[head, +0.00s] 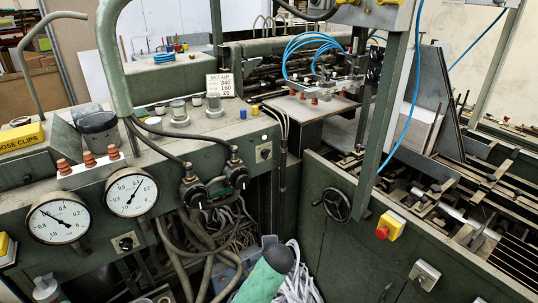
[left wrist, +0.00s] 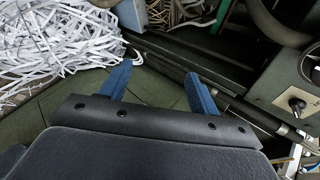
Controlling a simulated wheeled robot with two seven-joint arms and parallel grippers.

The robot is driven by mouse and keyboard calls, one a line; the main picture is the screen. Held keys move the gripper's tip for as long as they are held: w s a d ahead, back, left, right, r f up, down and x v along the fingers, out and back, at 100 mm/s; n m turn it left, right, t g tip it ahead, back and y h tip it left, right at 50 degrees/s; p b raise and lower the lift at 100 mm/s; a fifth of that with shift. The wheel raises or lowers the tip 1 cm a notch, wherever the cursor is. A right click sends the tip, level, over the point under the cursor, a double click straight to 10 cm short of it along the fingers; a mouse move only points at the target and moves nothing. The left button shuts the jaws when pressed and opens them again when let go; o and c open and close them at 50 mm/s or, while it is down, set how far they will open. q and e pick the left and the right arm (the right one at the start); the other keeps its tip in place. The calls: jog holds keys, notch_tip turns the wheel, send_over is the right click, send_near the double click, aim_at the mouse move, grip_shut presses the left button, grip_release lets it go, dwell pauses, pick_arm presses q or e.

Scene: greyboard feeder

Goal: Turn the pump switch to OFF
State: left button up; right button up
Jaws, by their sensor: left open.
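No label reading pump shows legibly. In the head view, one small rotary switch (head: 126,243) with a dark knob on a pale plate sits below the right gauge. Another similar rotary switch (head: 264,153) is on the green panel's right part. In the left wrist view, a rotary switch (left wrist: 297,103) with a black knob and light pointer is at the right edge; its setting is not readable. My left gripper (left wrist: 158,88) has its blue fingers apart, empty, left of that switch and not touching it. My left gripper's fingers and my right gripper are not visible in the head view.
Two pressure gauges (head: 132,193) and thick hoses (head: 192,255) are on the front panel. Shredded paper (left wrist: 55,55) lies left of my left gripper. A handwheel (head: 337,204), a red-and-yellow emergency stop (head: 389,226) and a grey switch box (head: 424,275) are on the right machine.

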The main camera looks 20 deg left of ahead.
pick_arm(q)
jog(key=w+a+r+m+t+y+p, duration=0.2)
jog(key=w+r+m+p, duration=0.15)
jog(key=w+r, duration=0.85)
jog(key=m+t+y+p, duration=0.2)
jog(key=m+p, duration=0.1)
jog(key=p, duration=0.1)
send_near(268, 155)
jog(key=w+a, duration=0.2)
jog(key=p+x, duration=0.2)
jog(key=x, duration=0.3)
jog(key=shift+w+f, duration=0.1)
jog(key=shift+f, duration=0.1)
jog(key=shift+w+a+f+p, duration=0.2)
jog(key=shift+w+f+p, duration=0.05)
jog(key=shift+w+p, duration=0.1)
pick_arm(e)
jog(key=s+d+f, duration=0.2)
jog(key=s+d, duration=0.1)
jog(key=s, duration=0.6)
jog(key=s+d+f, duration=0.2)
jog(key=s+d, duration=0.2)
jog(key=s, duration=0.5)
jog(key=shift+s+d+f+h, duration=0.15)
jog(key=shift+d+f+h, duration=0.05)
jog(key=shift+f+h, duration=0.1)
pick_arm(q)
jog(key=c, duration=1)
